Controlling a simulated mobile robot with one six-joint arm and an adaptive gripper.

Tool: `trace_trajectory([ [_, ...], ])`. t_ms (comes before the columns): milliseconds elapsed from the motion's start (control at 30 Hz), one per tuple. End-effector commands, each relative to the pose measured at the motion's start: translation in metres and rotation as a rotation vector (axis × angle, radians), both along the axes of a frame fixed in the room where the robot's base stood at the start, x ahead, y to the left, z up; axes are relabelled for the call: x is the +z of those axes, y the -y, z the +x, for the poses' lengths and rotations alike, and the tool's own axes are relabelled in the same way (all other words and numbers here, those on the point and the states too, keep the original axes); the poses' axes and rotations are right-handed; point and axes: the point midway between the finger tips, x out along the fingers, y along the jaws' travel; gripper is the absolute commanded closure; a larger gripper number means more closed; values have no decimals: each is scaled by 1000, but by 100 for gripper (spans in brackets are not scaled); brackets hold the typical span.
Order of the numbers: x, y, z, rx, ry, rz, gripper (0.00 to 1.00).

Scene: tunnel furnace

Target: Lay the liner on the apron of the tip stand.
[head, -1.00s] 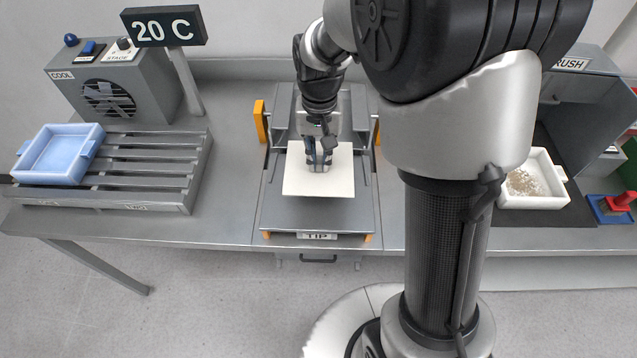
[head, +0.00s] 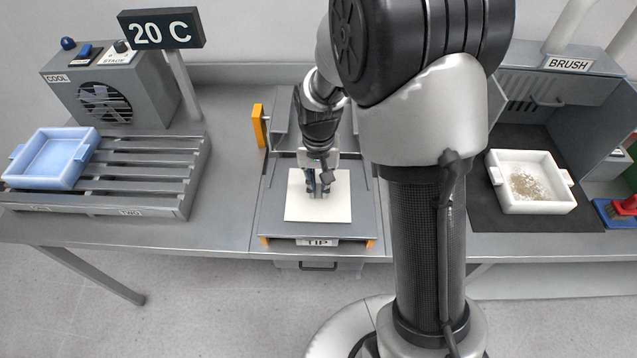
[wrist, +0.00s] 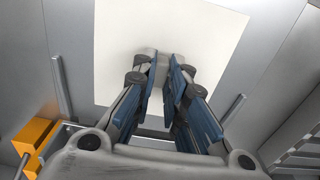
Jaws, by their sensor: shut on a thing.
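The liner (head: 338,207) is a flat, cream-white square sheet. It is level over the grey apron (head: 270,217) of the tip stand, inside the side edges; whether it touches the apron I cannot tell. My gripper (head: 318,188) points down at the liner's middle. In the wrist view the fingers (wrist: 164,80) are shut on a small pale grip on the liner (wrist: 215,40). The "TIP" label (head: 317,242) is at the stand's front edge.
A blue tray (head: 50,180) sits on the slatted cooling rack (head: 160,200) at left, beside the cooler (head: 105,90). A white tray with crumbs (head: 550,207) is in the brush booth at right. An orange block (head: 259,126) stands at the tip stand's rear left.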

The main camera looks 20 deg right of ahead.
Motion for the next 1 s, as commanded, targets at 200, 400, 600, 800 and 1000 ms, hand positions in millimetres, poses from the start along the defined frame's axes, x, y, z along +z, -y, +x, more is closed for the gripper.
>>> trace_trajectory([
  [200,-3,0,0,0,-1,0,78],
  [400,-2,0,0,0,-1,0,67],
  [600,-2,0,0,0,0,0,67],
  [800,10,0,1,0,2,0,67],
  [1000,51,0,1,0,5,0,67],
])
